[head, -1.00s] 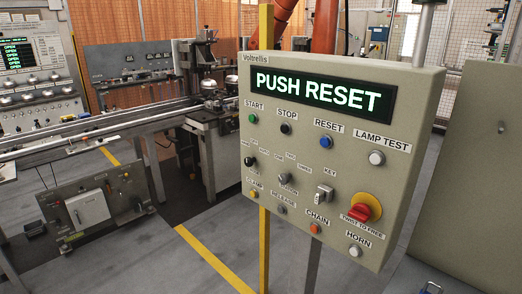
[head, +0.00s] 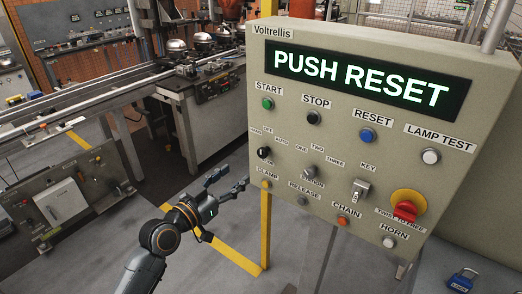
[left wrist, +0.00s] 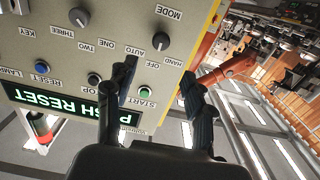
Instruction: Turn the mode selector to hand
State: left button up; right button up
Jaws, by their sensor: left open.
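The mode selector (head: 264,153) is a black knob at the left of the grey-green control panel (head: 330,125), below the green START button. Small HAND, OFF and AUTO labels sit around it. It also shows upside down in the left wrist view (left wrist: 161,41), beyond the fingertips; I cannot tell for sure which label it points at. My left gripper (head: 231,181) is open and empty, left of the panel and slightly lower than the knob in the head view. In the left wrist view its two fingers (left wrist: 157,82) are apart and not touching the knob. My right gripper is out of view.
The display (head: 362,80) reads PUSH RESET. Near the selector are the START button (head: 267,103), the yellow CLAMP button (head: 265,184) and the STATION selector (head: 310,171). A red emergency stop (head: 405,210) is at lower right. A yellow post (head: 266,225) stands below the panel.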

aim_at(261, 153)
pick_arm(q)
jog(key=p+x, duration=0.1)
jog(key=x, duration=1)
jog(key=shift+w+d, duration=0.25)
jog(key=shift+w, duration=0.25)
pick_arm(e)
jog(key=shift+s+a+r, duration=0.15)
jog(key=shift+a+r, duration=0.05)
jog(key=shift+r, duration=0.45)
pick_arm(q)
jog(key=shift+c, duration=0.4)
grip_shut()
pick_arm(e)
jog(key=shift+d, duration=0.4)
